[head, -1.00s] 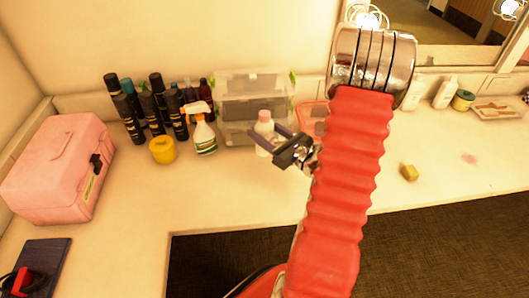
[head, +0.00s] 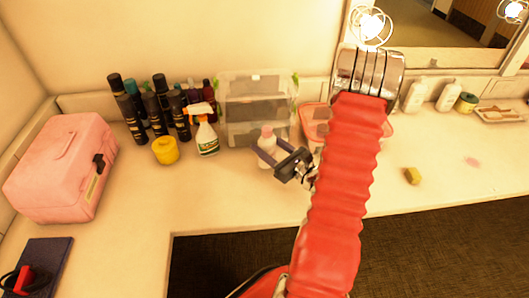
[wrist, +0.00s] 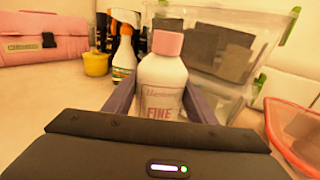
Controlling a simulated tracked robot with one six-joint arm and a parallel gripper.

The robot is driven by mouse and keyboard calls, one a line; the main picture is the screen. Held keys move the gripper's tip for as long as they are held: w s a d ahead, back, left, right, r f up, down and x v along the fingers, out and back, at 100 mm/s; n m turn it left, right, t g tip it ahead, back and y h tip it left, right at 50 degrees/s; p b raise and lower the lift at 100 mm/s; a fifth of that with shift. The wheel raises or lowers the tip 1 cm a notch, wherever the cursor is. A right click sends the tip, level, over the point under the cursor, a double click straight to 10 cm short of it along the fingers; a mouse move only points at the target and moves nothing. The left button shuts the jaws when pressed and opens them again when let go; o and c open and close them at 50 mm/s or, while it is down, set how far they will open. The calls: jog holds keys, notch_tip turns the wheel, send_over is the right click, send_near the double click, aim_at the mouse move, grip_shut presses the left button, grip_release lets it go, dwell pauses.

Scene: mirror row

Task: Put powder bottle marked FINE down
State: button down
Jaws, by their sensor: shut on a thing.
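The powder bottle marked FINE (wrist: 162,82) is white with a pink cap and stands upright between my fingers in the wrist view. Its label reads FINE, and its lower part is hidden behind my gripper body. In the head view the bottle (head: 267,146) is in front of the clear drawer box. My gripper (head: 281,150) is shut on the bottle, with one finger on each side. I cannot tell for sure whether the bottle's base touches the counter (head: 215,195).
A clear drawer box (head: 255,110) stands behind the bottle, with a red-rimmed tub (head: 314,122) to its right. A spray bottle (head: 206,135), yellow jar (head: 165,151) and pink case (head: 62,168) are to the left. The counter in front is clear to its edge.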

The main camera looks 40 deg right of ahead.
aim_at(272, 155)
jog(key=shift+f, duration=1.4)
jog(key=c, duration=0.8)
grip_release()
jog(key=shift+f, duration=0.1)
jog(key=shift+o, duration=0.2)
jog(key=shift+s+d, duration=0.2)
jog(key=shift+s, duration=2.85)
jog(key=shift+s+d, duration=0.2)
jog(key=shift+s, duration=2.8)
